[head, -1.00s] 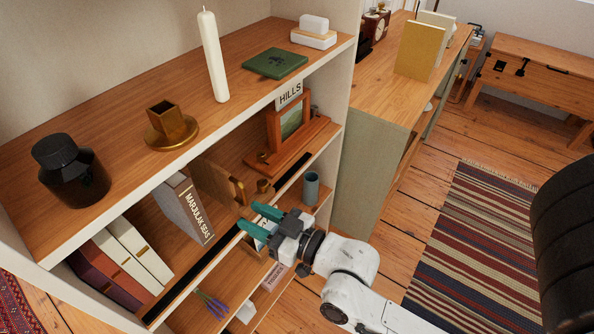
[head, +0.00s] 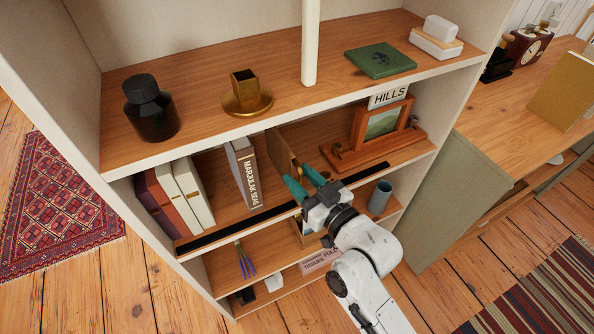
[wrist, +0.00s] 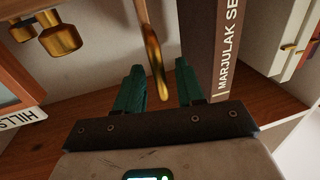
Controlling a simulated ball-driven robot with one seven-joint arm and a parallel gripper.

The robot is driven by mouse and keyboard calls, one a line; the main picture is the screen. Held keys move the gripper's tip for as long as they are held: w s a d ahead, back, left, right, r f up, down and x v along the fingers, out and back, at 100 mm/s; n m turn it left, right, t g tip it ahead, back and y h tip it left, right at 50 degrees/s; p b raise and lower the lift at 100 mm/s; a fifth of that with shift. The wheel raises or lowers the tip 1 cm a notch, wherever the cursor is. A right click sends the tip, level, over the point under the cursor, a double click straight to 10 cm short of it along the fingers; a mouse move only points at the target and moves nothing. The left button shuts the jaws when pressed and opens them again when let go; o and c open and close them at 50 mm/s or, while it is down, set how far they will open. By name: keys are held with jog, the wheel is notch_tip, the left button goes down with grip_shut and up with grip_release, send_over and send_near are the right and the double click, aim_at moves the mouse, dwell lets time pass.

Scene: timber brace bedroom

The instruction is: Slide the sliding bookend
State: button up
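The sliding bookend (head: 279,150) is an upright wooden panel on the middle shelf, between the grey "Marjulak Seas" book (head: 245,178) and the framed picture. Its brass handle (wrist: 155,62) shows in the wrist view. My gripper (head: 299,178) is open, its teal fingers reaching over the shelf's front edge at the bookend. In the wrist view the two fingertips (wrist: 159,72) stand either side of the handle, with visible gaps. The book is close beside one finger there. Whether the handle lies fully between the fingers in depth is hard to tell.
A black strip (head: 230,228) runs along the shelf's front. White and maroon books (head: 188,190) stand at its left end. The framed picture (head: 383,122) with the "HILLS" sign is to the right. The upper shelf (head: 320,105) is above. Bare shelf lies between the books.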

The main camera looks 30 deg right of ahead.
jog(key=shift+w+a, duration=0.25)
jog(key=shift+w, duration=0.75)
grip_shut()
